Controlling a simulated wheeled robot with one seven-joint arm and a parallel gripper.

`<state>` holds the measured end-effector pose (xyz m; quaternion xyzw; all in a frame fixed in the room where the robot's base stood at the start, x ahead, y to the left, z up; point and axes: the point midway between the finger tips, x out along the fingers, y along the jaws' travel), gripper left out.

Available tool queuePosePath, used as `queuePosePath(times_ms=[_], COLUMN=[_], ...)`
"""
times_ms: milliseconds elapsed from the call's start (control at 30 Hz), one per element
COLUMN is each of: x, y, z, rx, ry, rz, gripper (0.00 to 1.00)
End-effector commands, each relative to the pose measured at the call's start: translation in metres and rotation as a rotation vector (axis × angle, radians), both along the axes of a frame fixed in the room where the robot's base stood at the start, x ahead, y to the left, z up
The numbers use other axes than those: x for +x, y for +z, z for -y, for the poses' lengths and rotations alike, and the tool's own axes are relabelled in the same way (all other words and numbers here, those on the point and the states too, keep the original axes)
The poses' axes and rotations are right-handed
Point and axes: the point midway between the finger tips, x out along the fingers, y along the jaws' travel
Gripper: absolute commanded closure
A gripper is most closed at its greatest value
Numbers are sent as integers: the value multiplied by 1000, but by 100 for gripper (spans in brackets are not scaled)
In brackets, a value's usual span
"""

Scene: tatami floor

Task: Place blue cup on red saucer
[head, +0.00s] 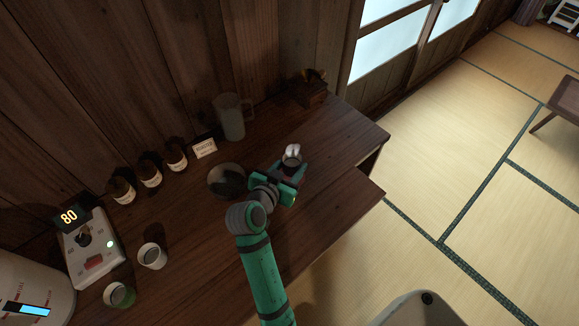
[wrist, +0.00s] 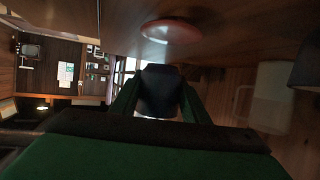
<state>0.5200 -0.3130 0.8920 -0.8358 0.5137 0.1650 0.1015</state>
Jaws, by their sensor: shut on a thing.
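The blue cup (wrist: 160,91) looks very dark in the wrist view and sits between the green fingers of my gripper (wrist: 155,100). The gripper is shut on it. In the head view the cup (head: 292,160) shows at the end of my gripper (head: 290,170), over the right part of the wooden counter, with a bright white patch at its top. The red saucer (wrist: 170,31) lies on the counter in the wrist view, above the cup in the picture; I cannot tell the gap between them. In the head view the saucer is mostly hidden by my gripper and the cup.
A dark bowl (head: 227,180) lies close left of my gripper. Several brown jars, a white cup (head: 152,256) and a green cup (head: 119,294) are left. The counter's right end (head: 350,135) is clear.

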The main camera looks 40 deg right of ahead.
Motion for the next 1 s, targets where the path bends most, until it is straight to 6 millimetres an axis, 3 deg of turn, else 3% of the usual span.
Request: queuePosePath(times_ms=[267, 467, 867, 900, 967, 1000], x=[6, 5, 6, 6, 6, 6], y=[-16, -43, -47, -47, -47, -47], z=[4, 4, 2, 2, 2, 2], rx=[0, 1, -1, -1, -1, -1], ry=[6, 3, 7, 7, 6, 6], rz=[-1, 0, 1, 1, 1, 1], gripper=[88, 88, 88, 52, 40, 40])
